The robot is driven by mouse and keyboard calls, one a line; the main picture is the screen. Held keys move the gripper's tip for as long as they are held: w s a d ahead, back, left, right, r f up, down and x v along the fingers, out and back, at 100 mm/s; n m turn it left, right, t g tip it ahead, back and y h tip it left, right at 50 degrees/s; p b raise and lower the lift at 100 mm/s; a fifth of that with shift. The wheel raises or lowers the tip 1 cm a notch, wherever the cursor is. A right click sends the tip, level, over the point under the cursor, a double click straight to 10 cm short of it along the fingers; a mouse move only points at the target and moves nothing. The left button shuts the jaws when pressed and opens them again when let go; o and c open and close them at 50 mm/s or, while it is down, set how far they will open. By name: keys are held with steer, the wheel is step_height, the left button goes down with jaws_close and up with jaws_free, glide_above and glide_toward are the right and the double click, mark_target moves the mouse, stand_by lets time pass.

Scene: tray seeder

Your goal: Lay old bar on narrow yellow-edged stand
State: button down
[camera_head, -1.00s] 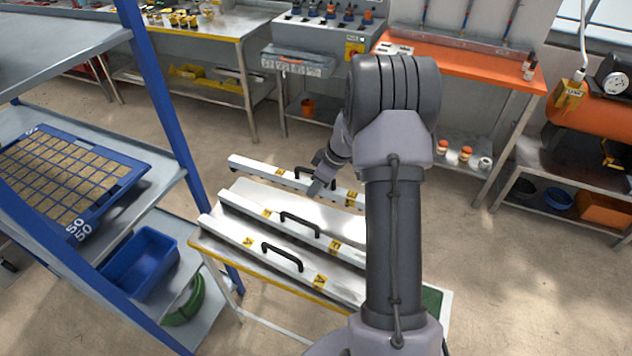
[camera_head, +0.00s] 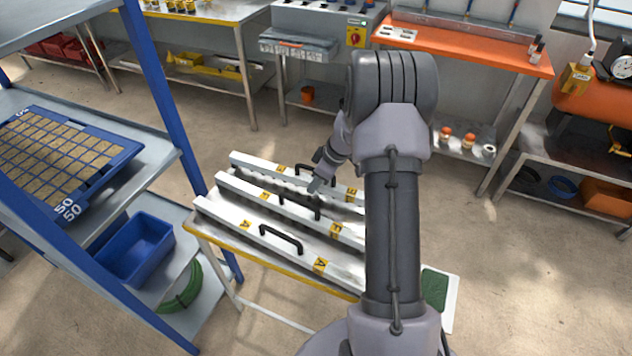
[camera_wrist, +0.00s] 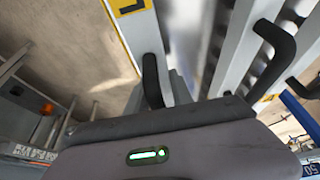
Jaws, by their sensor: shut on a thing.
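A stand with a yellow front edge (camera_head: 270,268) bears white bars with black handles and yellow letter labels. The front bar (camera_head: 228,213), labelled A, and the middle bar (camera_head: 236,186), labelled F, lie side by side. My gripper (camera_head: 318,184) is shut at the handle of the far bar (camera_head: 250,164), apparently labelled E. The far bar is roughly parallel to the others, behind the middle one. Whether the far bar touches the stand cannot be told. My arm hides the bars' right ends.
A blue-posted shelf (camera_head: 160,95) with a seed tray (camera_head: 128,150) and a blue bin (camera_head: 135,245) stands close at the left. A green pad (camera_head: 434,284) lies at the stand's right end. An orange bench (camera_head: 470,52) stands behind. Floor between is clear.

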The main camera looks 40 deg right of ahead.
steer(key=shift+f, duration=0.45)
stand_by(0.4)
steer(key=c, duration=1)
jaws_free()
steer(key=shift+c, duration=0.2)
steer(key=p+v, duration=0.6)
steer(key=v, duration=1.1)
steer(key=s+a+r+m, duration=0.2)
steer(key=a+r, duration=0.5)
steer(key=a, duration=0.2)
steer(key=s+a+r+m, duration=0.2)
steer(key=a+r, duration=0.5)
steer(key=a, duration=0.2)
steer(key=s+a+r+m+t, duration=0.1)
steer(key=s+a+r+m, duration=0.1)
steer(key=s+a, duration=0.5)
steer(key=s+a+r+m+t, duration=0.1)
steer(key=s+a+m, duration=0.3)
steer(key=s+a, duration=0.3)
steer(key=shift+s+r+m, duration=0.3)
steer(key=shift+s+r, duration=0.05)
steer(key=shift+s, duration=0.75)
